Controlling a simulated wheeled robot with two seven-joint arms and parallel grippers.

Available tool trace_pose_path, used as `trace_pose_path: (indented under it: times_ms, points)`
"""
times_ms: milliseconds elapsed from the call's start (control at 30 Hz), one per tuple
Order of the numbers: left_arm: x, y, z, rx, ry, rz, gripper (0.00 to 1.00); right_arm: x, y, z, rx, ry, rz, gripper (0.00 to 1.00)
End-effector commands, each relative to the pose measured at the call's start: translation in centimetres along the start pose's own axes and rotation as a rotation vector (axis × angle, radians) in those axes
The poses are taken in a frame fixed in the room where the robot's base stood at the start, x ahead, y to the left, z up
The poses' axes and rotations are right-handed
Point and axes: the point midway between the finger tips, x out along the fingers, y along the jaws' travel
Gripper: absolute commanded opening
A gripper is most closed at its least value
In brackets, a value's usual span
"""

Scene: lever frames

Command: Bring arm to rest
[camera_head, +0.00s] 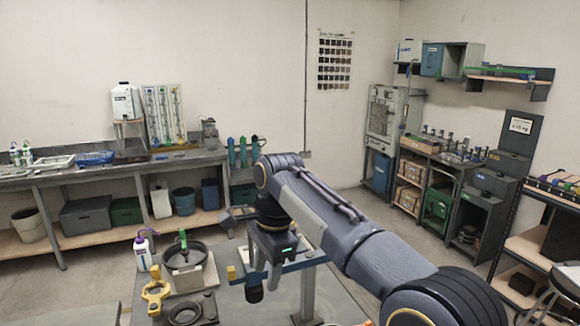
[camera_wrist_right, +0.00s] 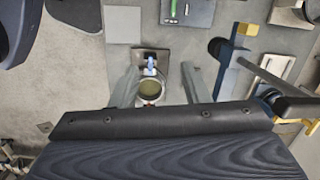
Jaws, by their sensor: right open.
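My right arm reaches in from the lower right in the head view. Its gripper (camera_head: 264,272) points down over the grey table, beside a blue beam (camera_head: 296,267) with a yellow end block (camera_head: 231,272). In the right wrist view the two fingers of the right gripper (camera_wrist_right: 161,82) stand apart. A round cup-like piece (camera_wrist_right: 150,88) with a greenish inside shows between them, lower down. I cannot tell how far below the fingers it is. The blue beam (camera_wrist_right: 226,77) and its yellow block (camera_wrist_right: 246,29) lie right of the fingers. My left gripper is not in view.
On the table's left stand a white bottle (camera_head: 142,252), a round dark-rimmed vessel (camera_head: 184,256), a yellow bracket (camera_head: 155,295) and a dark ring (camera_head: 185,313). A grey post (camera_head: 307,285) stands right of the gripper. A long bench (camera_head: 95,177) lines the back wall.

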Motion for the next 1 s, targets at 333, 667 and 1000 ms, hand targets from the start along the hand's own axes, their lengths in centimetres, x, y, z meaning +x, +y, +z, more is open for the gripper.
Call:
trace_pose_path:
  times_ms: [333,667,1000]
  points:
    - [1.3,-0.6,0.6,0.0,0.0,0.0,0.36,-2.4,12.7,-10.6,-0.279,-0.077,-0.194,0.42]
    - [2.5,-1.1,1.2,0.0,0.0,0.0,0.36,2.9,29.7,-12.0,-0.649,0.085,-0.417,0.42]
    - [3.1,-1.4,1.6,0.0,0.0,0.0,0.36,10.4,37.4,-9.1,-0.879,0.295,-0.453,0.42]
